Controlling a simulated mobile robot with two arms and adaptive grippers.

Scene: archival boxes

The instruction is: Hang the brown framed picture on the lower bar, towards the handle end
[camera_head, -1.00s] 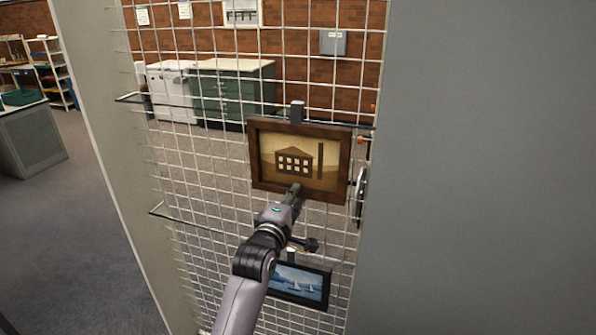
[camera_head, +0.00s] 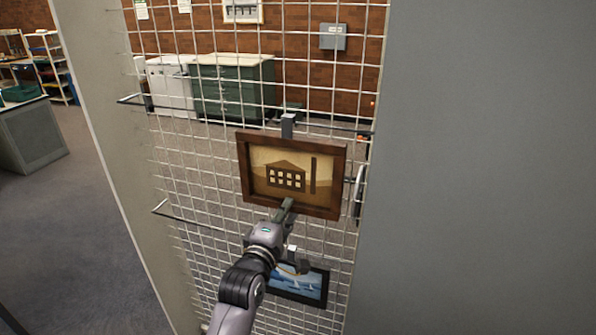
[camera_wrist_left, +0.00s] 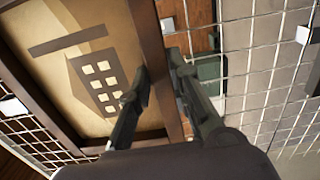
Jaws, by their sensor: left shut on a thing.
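The brown framed picture (camera_head: 290,174) shows a dark building with a chimney on tan, and a grey hook stands up from its top edge. My left gripper (camera_head: 286,206) is shut on the frame's bottom edge and holds it in front of the mesh, between the upper bar and the lower bar. In the left wrist view, the fingers (camera_wrist_left: 155,72) straddle the frame edge (camera_wrist_left: 150,40). The lower bar (camera_head: 180,217) runs rightwards behind my arm. The handle (camera_head: 358,192) is at the mesh's right edge. My right gripper is not in view.
A dark-framed blue picture (camera_head: 312,284) with sailboats hangs low on the mesh, partly behind my wrist. The upper bar (camera_head: 340,129) passes behind the brown picture's hook. A plain grey wall panel (camera_head: 480,170) fills the right side. Open floor (camera_head: 80,230) lies left.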

